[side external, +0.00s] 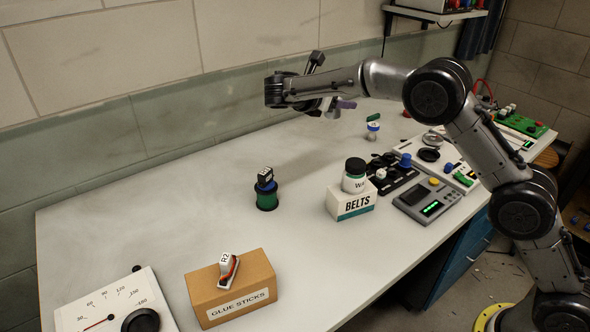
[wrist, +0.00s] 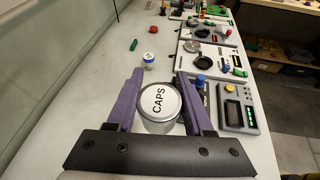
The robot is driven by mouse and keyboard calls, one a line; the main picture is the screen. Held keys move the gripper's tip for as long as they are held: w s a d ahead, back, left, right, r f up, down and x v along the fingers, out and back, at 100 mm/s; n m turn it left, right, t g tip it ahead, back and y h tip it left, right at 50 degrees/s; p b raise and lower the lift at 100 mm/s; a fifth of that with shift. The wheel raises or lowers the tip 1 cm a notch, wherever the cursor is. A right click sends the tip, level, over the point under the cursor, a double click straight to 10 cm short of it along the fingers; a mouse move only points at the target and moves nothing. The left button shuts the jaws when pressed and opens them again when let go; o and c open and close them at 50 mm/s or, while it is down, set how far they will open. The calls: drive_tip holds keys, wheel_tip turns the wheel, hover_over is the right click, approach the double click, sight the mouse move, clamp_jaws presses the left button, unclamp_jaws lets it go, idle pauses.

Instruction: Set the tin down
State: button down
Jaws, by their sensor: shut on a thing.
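In the wrist view a round silver tin (wrist: 158,101) with a white lid marked CAPS sits between the two purple fingers of my gripper (wrist: 160,80). The gripper is shut on it.
Near it are a small blue-banded jar (side external: 373,127), a BELTS box (side external: 350,203) with a black-lidded jar (side external: 355,176) on top, and a meter (side external: 427,202). A green spool (side external: 267,196) and a GLUE STICKS box (side external: 228,290) stand nearer.

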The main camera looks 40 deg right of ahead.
drive_tip(key=w+d+n+t+y, duration=0.25)
drive_tip(key=w+n+t, duration=0.35)
drive_tip(key=w, duration=0.4)
drive_tip(key=n+t+y, duration=0.3)
drive_tip(key=n+y, duration=1.4)
drive_tip(key=y, duration=0.1)
hover_over(285, 168)
wheel_tip(285, 168, down, 16)
drive_tip(key=shift+w+f, duration=0.1)
drive_tip(key=shift+f, duration=2.35)
drive_tip(key=shift+f, duration=0.15)
drive_tip(key=shift+c, duration=1.4)
unclamp_jaws()
